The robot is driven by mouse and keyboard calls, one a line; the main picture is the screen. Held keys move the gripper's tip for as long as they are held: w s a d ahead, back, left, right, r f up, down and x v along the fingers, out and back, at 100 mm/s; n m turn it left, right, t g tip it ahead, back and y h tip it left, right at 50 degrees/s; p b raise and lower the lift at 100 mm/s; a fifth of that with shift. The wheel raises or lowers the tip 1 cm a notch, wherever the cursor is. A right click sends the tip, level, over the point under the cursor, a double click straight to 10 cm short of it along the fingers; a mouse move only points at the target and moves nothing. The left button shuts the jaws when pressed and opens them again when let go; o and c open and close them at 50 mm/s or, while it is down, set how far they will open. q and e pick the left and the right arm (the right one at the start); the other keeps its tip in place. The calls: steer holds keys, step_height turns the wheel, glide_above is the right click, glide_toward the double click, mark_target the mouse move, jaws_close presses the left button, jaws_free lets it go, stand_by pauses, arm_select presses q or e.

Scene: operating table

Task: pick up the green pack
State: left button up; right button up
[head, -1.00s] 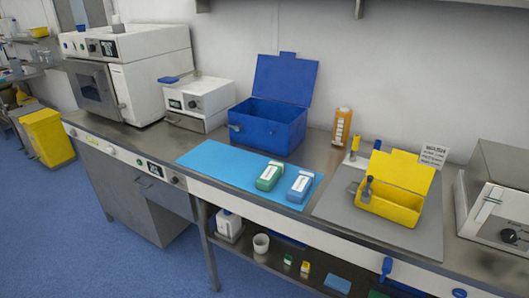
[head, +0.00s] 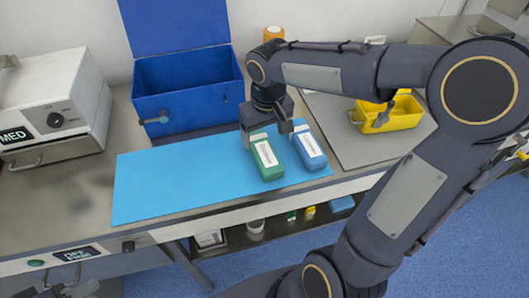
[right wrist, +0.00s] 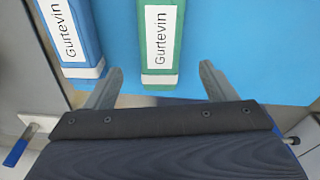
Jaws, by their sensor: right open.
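The green pack (head: 267,158), with a white label, lies on the light blue mat (head: 150,190). In the right wrist view the green pack (right wrist: 161,45) reads "Gurtevin" and its near end lies between the lines of my two fingers. My right gripper (head: 266,126) is open and empty, over the far end of the green pack. In the wrist view its fingertips (right wrist: 158,78) stand apart on either side, with gaps to the pack. A similar blue pack (head: 309,150) lies close beside the green one; it also shows in the wrist view (right wrist: 70,35).
A blue box (head: 190,95) with its lid up stands behind the mat. A yellow box (head: 400,115) is on a grey mat to the right, partly behind my arm. A white device (head: 55,100) stands at left. The mat's left part is clear.

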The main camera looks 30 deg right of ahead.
mark_target(264, 149)
step_height(264, 149, down, 7)
steer(key=shift+w+f, duration=0.1)
steer(key=c, duration=1.1)
steer(key=shift+c, duration=0.6)
steer(key=shift+r, duration=0.2)
